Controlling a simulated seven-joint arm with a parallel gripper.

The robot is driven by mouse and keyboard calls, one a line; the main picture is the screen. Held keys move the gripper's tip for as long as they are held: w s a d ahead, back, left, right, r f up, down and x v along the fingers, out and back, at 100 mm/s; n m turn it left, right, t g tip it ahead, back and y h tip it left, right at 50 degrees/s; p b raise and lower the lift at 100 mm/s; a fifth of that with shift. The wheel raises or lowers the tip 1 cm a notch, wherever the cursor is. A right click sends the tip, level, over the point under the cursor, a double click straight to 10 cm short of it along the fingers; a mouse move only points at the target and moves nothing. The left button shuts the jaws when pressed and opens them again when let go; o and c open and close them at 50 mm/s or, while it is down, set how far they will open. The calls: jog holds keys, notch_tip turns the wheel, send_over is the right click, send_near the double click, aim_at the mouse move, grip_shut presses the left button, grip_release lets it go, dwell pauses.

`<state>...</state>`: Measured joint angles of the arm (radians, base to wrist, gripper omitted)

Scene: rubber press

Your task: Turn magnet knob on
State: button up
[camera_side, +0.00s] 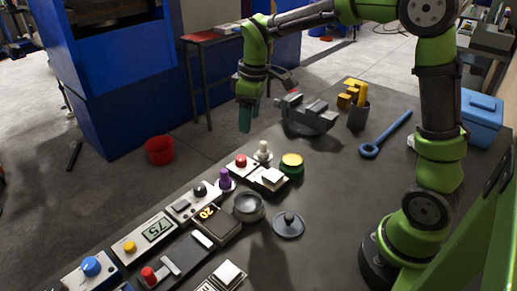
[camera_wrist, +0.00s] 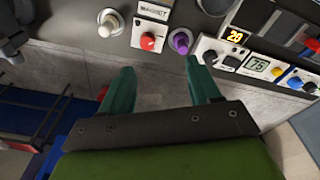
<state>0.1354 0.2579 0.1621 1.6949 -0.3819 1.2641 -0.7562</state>
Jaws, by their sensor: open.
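The magnet knob is a red round knob (camera_wrist: 149,41) on a small white panel labelled MAGNET (camera_wrist: 153,13) near the table's edge. In the side view the red knob (camera_side: 241,161) sits among the row of control panels. My gripper (camera_side: 245,118) hangs with its green fingers pointing down, above and behind the panels, apart from the knob. In the wrist view my gripper (camera_wrist: 160,76) has its fingers spread with nothing between them, and the red knob lies just beyond the fingertips.
A purple knob (camera_side: 225,179) and a white knob (camera_side: 263,151) flank the magnet panel. A grey vise (camera_side: 306,114) stands on the table behind. A blue wrench (camera_side: 385,135) lies farther right. A red bucket (camera_side: 159,150) is on the floor.

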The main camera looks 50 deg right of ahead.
aim_at(242, 158)
jog(key=w+d+n+g, duration=0.1)
jog(key=w+n, duration=0.3)
jog(key=n, duration=0.2)
jog(key=shift+h, duration=0.3)
jog(key=f, duration=1.1)
jog(key=w+f, duration=0.1)
jog(key=f, duration=0.4)
jog(key=shift+w+d+f, duration=0.1)
jog(key=shift+d+f, duration=0.05)
jog(key=shift+d, duration=0.25)
jog(key=c, duration=1)
jog(key=shift+c, duration=0.2)
